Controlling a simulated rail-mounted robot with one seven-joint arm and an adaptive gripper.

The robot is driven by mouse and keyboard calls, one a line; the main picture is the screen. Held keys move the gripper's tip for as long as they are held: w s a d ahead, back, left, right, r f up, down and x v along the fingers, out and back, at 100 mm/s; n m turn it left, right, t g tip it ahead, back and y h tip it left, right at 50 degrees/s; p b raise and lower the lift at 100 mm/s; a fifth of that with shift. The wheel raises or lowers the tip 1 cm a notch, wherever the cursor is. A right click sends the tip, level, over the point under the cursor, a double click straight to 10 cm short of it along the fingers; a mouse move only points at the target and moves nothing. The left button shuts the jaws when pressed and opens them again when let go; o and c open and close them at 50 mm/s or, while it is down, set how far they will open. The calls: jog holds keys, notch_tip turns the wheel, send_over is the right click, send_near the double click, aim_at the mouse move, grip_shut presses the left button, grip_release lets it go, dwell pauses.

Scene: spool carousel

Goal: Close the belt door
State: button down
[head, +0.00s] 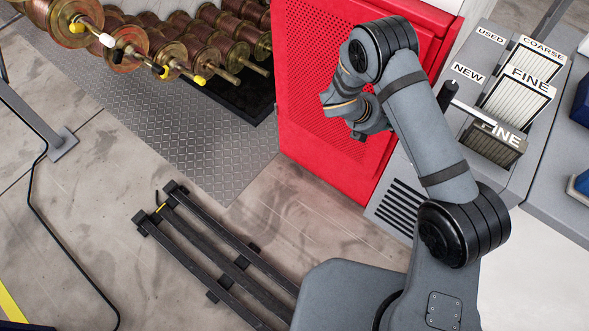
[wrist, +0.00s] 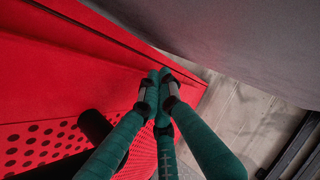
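A large red panel with perforated areas (head: 315,90), which I take to be the belt door, stands left of the grey worktop. Whether it is open or closed is hard to tell, as my arm covers part of it. In the wrist view the red surface (wrist: 70,60) fills the left side, with rows of dark holes low down. My gripper (wrist: 160,76) has green fingers with tips together close to the red surface; I see nothing between them and cannot tell whether they touch it. In the head view my gripper (head: 365,130) is small and partly hidden in front of the panel.
Copper-wound spools (head: 205,35) are at upper left, above a grey tread plate (head: 190,115). Dark floor rails (head: 215,255) lie at lower centre. Filter boxes (head: 515,90) stand on the right worktop. A grey surface (wrist: 240,40) closes off the wrist view's upper right.

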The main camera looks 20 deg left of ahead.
jog(key=shift+w+d+r, duration=0.2)
jog(key=shift+w+d, duration=0.05)
jog(key=shift+w, duration=0.35)
jog(key=shift+d, duration=0.1)
jog(key=s+a+r, duration=0.4)
jog(key=s+r, duration=0.2)
jog(key=s, duration=0.5)
jog(key=shift+a+r, duration=0.35)
